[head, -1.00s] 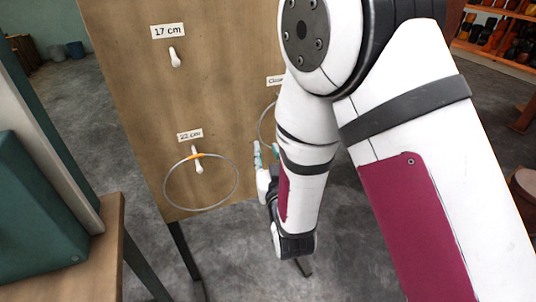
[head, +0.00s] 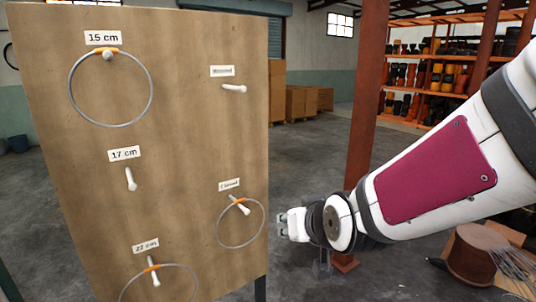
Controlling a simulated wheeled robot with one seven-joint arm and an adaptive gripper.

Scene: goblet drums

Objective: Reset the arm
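My gripper (head: 283,226) is at the right of the pegboard, beyond its edge, and points left. It is small and side-on, so I cannot tell whether its fingers are apart; no ring shows in it. The wooden pegboard (head: 190,130) carries labelled pegs. A metal ring with an orange piece hangs on the 15 cm peg (head: 110,123). Another ring hangs on the 22 cm peg (head: 190,282), its lower part cut off by the frame. A third ring (head: 241,247) hangs on the lower right peg, whose label seems to read "Closed". The 17 cm peg (head: 130,179) is bare.
An upper right peg (head: 234,88) is bare under an unreadable label. A rusty post (head: 367,100) stands behind my arm. Drum shelves (head: 430,75) and boxes (head: 300,102) are farther back.

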